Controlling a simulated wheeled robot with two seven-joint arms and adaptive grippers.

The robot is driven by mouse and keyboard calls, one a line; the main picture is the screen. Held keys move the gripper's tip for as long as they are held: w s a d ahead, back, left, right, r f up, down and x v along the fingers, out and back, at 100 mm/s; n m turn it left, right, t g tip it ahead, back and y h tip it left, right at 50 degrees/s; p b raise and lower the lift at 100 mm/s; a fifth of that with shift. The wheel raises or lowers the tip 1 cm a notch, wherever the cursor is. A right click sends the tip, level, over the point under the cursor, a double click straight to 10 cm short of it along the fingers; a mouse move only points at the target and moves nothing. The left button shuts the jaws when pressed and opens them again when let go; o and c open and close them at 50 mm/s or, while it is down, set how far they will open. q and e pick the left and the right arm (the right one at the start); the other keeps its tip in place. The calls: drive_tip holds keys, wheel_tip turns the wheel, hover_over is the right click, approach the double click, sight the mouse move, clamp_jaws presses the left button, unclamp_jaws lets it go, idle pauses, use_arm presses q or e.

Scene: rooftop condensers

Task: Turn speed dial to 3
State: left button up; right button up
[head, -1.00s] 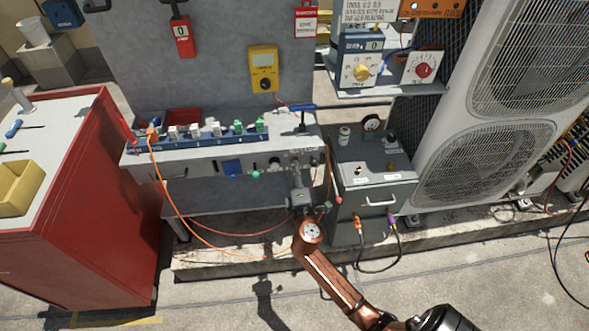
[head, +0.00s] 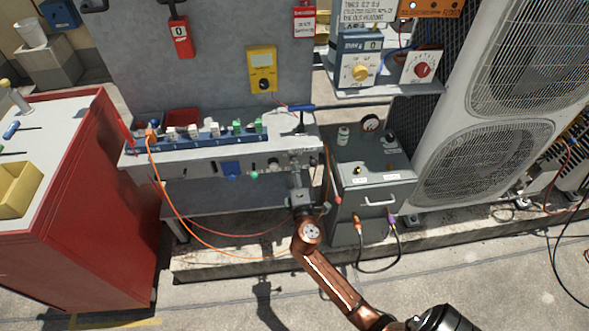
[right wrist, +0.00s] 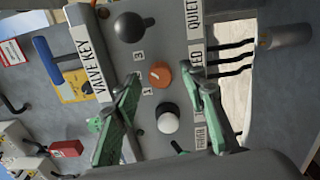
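In the right wrist view an orange speed dial (right wrist: 160,75) sits on the grey panel (right wrist: 182,140), with a 1 label and a 3 label on its left side. A label ending in "ED" is on its right, partly covered by a finger. My right gripper (right wrist: 164,74) is open, its green fingers on either side of the dial with gaps between. In the head view my right gripper (head: 297,182) is at the front of the bench, hiding the dial there. My left gripper is not in view.
A black knob (right wrist: 129,27) and a white-topped knob (right wrist: 167,118) flank the dial closely. In the head view a red cabinet (head: 90,210) stands left, a grey box (head: 372,190) right of the bench, and a condenser unit (head: 455,170) beyond it.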

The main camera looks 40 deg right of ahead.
drive_tip(key=v, duration=1.2)
idle(0.3)
